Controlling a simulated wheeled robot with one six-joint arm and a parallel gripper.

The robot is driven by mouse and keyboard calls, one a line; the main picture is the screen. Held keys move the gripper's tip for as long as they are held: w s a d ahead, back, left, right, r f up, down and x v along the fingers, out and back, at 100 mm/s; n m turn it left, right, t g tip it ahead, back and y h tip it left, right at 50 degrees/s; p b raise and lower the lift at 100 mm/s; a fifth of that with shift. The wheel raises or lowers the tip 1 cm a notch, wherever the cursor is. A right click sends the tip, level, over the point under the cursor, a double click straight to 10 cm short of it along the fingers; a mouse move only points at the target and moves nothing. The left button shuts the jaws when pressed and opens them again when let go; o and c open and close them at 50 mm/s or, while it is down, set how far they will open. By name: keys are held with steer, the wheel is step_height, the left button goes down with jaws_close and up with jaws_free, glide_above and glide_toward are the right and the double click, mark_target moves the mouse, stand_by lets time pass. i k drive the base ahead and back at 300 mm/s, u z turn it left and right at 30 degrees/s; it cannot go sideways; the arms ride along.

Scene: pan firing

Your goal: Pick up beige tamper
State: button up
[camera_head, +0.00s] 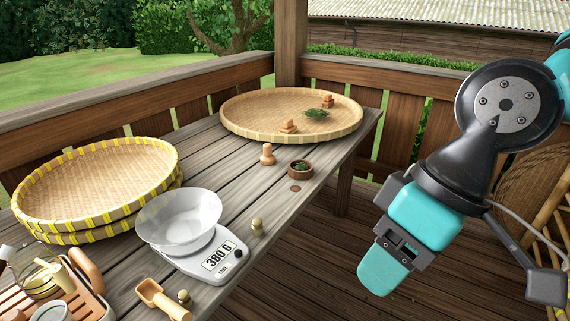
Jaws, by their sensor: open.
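A larger orange-brown tamper (267,154) stands farther back. My gripper (380,273) is open and empty, pointing down, to the right of the table over the deck. It is well apart from both beige pieces. Its far finger is mostly hidden.
A scale (210,260) bears a clear bowl (180,215). Stacked yellow-rimmed baskets (95,180) stand left. A round tray (240,110) holds orange-brown pieces and a green sprig at the back. A small pot (300,169), wooden scoop (160,299) and tea tray (88,270) also stand there.

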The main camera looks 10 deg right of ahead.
mark_target(267, 158)
steer(key=z, duration=0.75)
steer(key=i, duration=2.45)
steer(key=u, duration=2.9)
